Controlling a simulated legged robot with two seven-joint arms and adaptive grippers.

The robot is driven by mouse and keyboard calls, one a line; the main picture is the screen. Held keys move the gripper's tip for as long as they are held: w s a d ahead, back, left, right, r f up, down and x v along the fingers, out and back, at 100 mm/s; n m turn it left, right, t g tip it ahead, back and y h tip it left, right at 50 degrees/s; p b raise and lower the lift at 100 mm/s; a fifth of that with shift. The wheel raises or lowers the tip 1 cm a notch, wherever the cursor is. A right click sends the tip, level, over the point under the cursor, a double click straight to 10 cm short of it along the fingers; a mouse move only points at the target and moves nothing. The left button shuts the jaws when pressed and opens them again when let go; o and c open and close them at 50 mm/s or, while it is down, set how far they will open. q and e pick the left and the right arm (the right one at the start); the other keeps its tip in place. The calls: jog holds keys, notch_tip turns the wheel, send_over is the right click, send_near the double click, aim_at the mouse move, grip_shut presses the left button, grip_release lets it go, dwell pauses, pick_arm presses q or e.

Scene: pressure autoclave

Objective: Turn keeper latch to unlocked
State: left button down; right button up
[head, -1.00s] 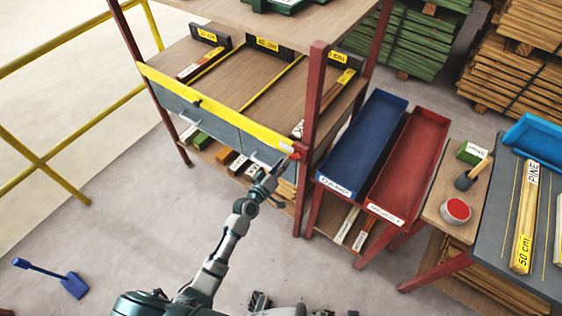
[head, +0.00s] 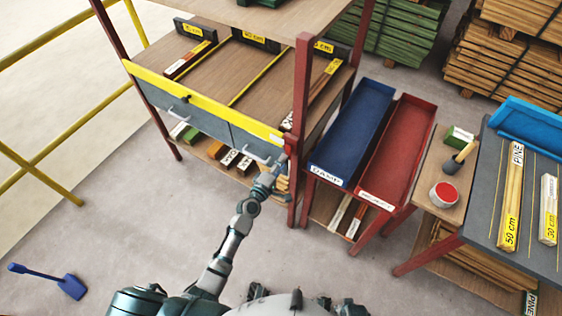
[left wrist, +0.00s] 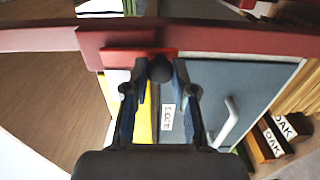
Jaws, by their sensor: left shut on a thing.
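The keeper latch is a red piece (left wrist: 115,58) with a round black knob (left wrist: 160,68), seen in the left wrist view against the red post. My left gripper (left wrist: 160,75) has a finger on each side of the knob and is shut on it. In the head view my left gripper (head: 283,160) is at the right end of the yellow bar (head: 200,104), beside the rack's front post. It hides most of the latch there. A small white label (left wrist: 168,117) below the knob is hard to read. My right gripper does not show.
Grey drawer fronts (head: 206,122) with pale handles lie under the bar. A blue bin (head: 352,132) and a red bin (head: 398,150) stand right of the post. A blue shovel (head: 60,282) lies on the floor at the left, where the floor is mostly clear.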

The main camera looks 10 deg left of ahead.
pick_arm(q)
jog(key=shift+s+d+f, duration=0.15)
jog(key=shift+f, duration=0.25)
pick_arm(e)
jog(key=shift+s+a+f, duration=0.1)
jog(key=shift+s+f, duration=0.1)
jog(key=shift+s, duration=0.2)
pick_arm(q)
jog(key=c, duration=1.1)
grip_release()
jog(key=shift+o, duration=0.7)
jog(key=shift+r, duration=0.2)
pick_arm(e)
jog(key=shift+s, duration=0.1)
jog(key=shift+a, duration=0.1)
pick_arm(q)
jog(key=v, duration=1.2)
